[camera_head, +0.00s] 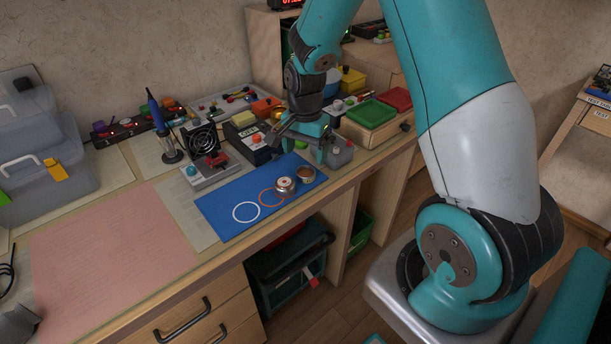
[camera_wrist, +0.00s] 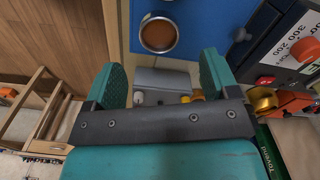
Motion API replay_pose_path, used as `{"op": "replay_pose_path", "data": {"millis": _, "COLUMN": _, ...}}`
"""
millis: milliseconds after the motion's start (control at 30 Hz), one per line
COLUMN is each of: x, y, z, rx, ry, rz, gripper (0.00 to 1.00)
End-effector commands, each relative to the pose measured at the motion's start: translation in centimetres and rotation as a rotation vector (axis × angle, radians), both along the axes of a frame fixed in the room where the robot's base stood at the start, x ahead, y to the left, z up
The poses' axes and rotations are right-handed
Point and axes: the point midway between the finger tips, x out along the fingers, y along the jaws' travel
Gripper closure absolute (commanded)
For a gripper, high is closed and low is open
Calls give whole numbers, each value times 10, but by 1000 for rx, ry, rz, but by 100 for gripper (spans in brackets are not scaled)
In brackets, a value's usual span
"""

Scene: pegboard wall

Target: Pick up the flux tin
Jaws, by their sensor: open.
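A small round metal tin with brown contents, which I take to be the flux tin (camera_head: 306,174), sits on the blue mat (camera_head: 223,211) near its right end. It also shows in the wrist view (camera_wrist: 158,34), top centre, beyond the fingertips. My gripper (camera_head: 299,145) is open and empty above the back of the mat, behind and above the tin. In the wrist view my gripper (camera_wrist: 164,72) has its two fingers wide apart, with the tin outside the space between them. A silver round piece (camera_head: 284,185) stands just left of the tin on the mat.
A grey box with a red button (camera_head: 341,152) stands close behind my gripper; it shows between the fingers in the wrist view (camera_wrist: 162,80). A black device (camera_head: 250,145) is to the left.

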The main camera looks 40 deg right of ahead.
Motion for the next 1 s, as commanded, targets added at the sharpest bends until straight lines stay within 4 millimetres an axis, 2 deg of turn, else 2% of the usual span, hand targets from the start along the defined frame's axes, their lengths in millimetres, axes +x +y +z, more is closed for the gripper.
{"op": "replay_pose_path", "data": {"millis": 233, "x": -1, "y": 2, "z": -20, "rx": 1, "ry": 3, "rz": 2, "gripper": 20}}
{"op": "replay_pose_path", "data": {"millis": 500, "x": -3, "y": 5, "z": -57, "rx": 1, "ry": 1, "rz": 2, "gripper": 20}}
{"op": "replay_pose_path", "data": {"millis": 767, "x": -3, "y": 5, "z": -62, "rx": 0, "ry": -1, "rz": 2, "gripper": 20}}
{"op": "replay_pose_path", "data": {"millis": 800, "x": -3, "y": 5, "z": -62, "rx": 0, "ry": -1, "rz": 2, "gripper": 22}}
{"op": "replay_pose_path", "data": {"millis": 867, "x": -3, "y": 5, "z": -62, "rx": 0, "ry": -1, "rz": 2, "gripper": 36}}
{"op": "replay_pose_path", "data": {"millis": 1000, "x": -3, "y": 5, "z": -62, "rx": 0, "ry": -1, "rz": 2, "gripper": 68}}
